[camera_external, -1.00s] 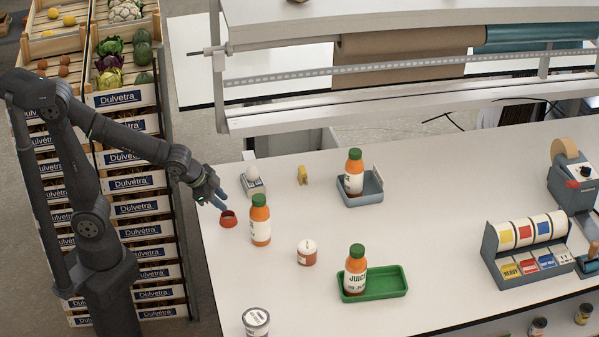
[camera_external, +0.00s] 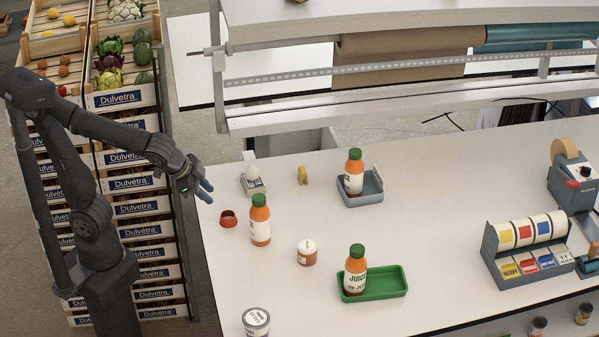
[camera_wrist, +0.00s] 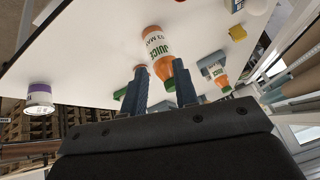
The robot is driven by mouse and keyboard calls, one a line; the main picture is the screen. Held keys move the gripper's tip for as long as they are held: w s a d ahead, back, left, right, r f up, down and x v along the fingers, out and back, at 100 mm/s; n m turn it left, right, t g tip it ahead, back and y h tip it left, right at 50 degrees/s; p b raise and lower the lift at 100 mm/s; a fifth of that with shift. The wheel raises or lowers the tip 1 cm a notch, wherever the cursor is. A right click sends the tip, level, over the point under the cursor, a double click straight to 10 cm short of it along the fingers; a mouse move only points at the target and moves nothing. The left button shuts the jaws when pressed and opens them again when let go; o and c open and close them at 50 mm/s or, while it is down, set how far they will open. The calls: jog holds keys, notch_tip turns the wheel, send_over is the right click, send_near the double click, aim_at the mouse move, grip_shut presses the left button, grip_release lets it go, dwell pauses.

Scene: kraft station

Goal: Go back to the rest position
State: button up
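My gripper (camera_external: 203,190) is just off the left edge of the white table, above and to the left of a small red ring-shaped item (camera_external: 228,219). In the wrist view its two blue-grey fingers (camera_wrist: 162,88) stand apart, with nothing held between them. An orange juice bottle with a green cap (camera_external: 260,220) stands on the table to the right of the red item. The same kind of bottle shows beyond the fingers in the wrist view (camera_wrist: 158,50).
Stacked crates (camera_external: 140,207) stand behind my arm.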

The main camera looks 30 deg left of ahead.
jog(key=w+d+r, duration=0.3)
jog(key=d, duration=0.4)
jog(key=shift+d+r, duration=0.3)
jog(key=shift+r, duration=0.1)
jog(key=s+a+f, duration=0.3)
jog(key=a+f, duration=0.1)
jog(key=a, duration=0.4)
jog(key=w+f, duration=0.3)
jog(key=f, duration=0.3)
jog(key=shift+a+f, duration=0.15)
jog(key=shift+a, duration=0.1)
